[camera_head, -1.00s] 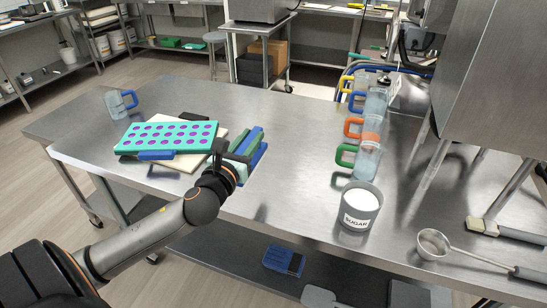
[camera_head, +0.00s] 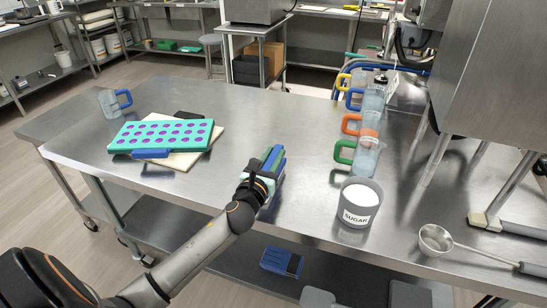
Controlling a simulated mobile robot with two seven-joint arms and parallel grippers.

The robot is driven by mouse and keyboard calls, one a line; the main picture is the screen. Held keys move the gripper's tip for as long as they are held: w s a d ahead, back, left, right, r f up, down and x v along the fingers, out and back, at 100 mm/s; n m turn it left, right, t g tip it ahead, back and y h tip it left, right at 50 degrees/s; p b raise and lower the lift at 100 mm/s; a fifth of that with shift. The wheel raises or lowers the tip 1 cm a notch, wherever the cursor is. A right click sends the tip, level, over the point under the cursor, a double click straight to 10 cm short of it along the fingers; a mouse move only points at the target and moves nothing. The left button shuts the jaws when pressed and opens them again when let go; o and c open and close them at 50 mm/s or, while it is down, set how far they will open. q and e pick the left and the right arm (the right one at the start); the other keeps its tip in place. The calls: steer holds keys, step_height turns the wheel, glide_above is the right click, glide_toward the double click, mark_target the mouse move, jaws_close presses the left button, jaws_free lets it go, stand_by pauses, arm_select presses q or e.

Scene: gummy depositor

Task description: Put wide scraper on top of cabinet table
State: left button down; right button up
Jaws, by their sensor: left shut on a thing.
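My left gripper (camera_head: 258,183) reaches in from the lower left over the front of the steel table (camera_head: 210,190). It is shut on a bundle of blue and green flat pieces (camera_head: 272,160), which look like scrapers. I cannot tell which piece is the wide scraper, or whether the bundle touches the tabletop. The gripper hides the bundle's near end. My right gripper is not in view. No surface is clearly marked as the cabinet table.
A teal mold tray (camera_head: 162,134) lies on a pale board (camera_head: 187,160) at left, near a blue-handled jug (camera_head: 112,103). Several jugs, a sugar tub (camera_head: 358,203) and a ladle (camera_head: 436,239) stand or lie at right. The tabletop between is clear. A blue item (camera_head: 282,261) lies on the lower shelf.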

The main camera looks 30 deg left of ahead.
arm_select(q)
steer(key=c, duration=1.1)
jaws_free()
steer(key=shift+f, duration=0.1)
steer(key=o, duration=0.4)
steer(key=shift+r, duration=0.2)
steer(key=shift+s+d+f, duration=0.1)
steer(key=shift+s, duration=0.35)
steer(key=v, duration=1.1)
steer(key=shift+b, duration=0.3)
